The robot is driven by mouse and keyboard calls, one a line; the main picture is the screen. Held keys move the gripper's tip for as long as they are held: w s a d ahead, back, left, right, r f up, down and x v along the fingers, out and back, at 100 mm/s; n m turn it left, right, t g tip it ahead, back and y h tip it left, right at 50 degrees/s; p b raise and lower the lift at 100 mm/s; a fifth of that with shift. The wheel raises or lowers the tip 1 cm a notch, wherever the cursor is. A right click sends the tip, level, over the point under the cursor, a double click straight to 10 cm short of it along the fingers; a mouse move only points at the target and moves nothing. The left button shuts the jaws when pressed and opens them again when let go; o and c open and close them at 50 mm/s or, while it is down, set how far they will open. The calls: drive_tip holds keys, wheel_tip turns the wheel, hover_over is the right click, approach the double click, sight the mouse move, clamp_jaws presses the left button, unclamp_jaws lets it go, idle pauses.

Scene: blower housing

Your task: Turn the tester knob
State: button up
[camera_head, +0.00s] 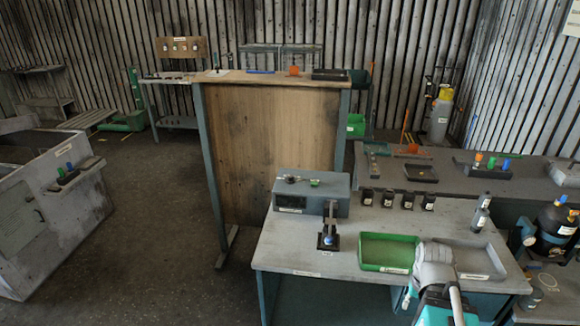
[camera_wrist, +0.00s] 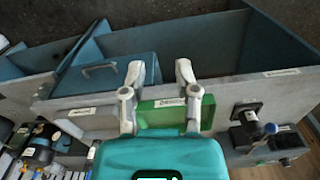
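A grey tester-like box (camera_head: 312,194) stands on the near workbench in the head view. Small fittings and a green piece (camera_head: 314,182) lie on its top; I cannot tell which is the knob. In front of it stands a small black fixture (camera_head: 328,241) with a blue round piece.
A green tray (camera_head: 386,267) and a grey tray (camera_head: 478,275) lie on the bench right of the fixture. Several small black blocks (camera_head: 388,199) stand behind. A tall wooden panel (camera_head: 270,150) rises behind the bench. Open floor (camera_head: 160,220) lies to the left.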

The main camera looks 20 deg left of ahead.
wheel_tip(320, 180, up, 3)
drive_tip(key=shift+r+p, duration=0.15)
drive_tip(key=shift+p, duration=0.95)
